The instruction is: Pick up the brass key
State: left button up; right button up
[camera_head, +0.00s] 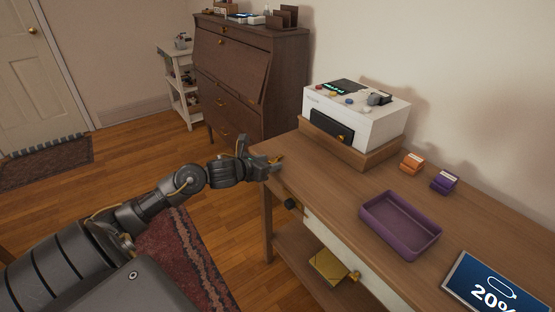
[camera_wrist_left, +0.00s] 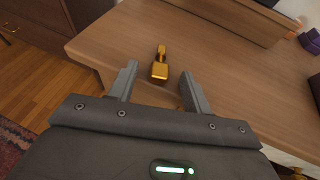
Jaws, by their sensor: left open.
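The brass key (camera_wrist_left: 160,66) lies on the wooden table near its front left corner, its wide end toward my gripper. In the head view the brass key (camera_head: 277,160) is a small gold spot, partly hidden by the gripper. My left gripper (camera_head: 262,160) is at the table's left corner. In the left wrist view the left gripper (camera_wrist_left: 158,88) is open and empty, its two fingers apart. The key lies just beyond the fingertips, between their lines. My right gripper is not in view.
On the table (camera_head: 325,185) stand a white machine (camera_head: 365,125) on a wooden base, a purple tray (camera_head: 400,224), small orange (camera_head: 411,163) and purple boxes (camera_head: 444,182), and a display (camera_head: 495,285). A gold object (camera_head: 330,266) lies on the lower shelf. The table around the key is clear.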

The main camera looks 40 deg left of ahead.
pick_arm(q)
jog(key=shift+c, duration=0.3)
jog(key=c, duration=1)
jog(key=shift+r, duration=0.15)
jog(key=shift+w+r, duration=0.1)
jog(key=shift+r, duration=0.15)
jog(key=s+a+r+p, duration=0.2)
jog(key=s+a+r, duration=0.2)
jog(key=s+r, duration=0.8)
jog(key=shift+s, duration=0.75)
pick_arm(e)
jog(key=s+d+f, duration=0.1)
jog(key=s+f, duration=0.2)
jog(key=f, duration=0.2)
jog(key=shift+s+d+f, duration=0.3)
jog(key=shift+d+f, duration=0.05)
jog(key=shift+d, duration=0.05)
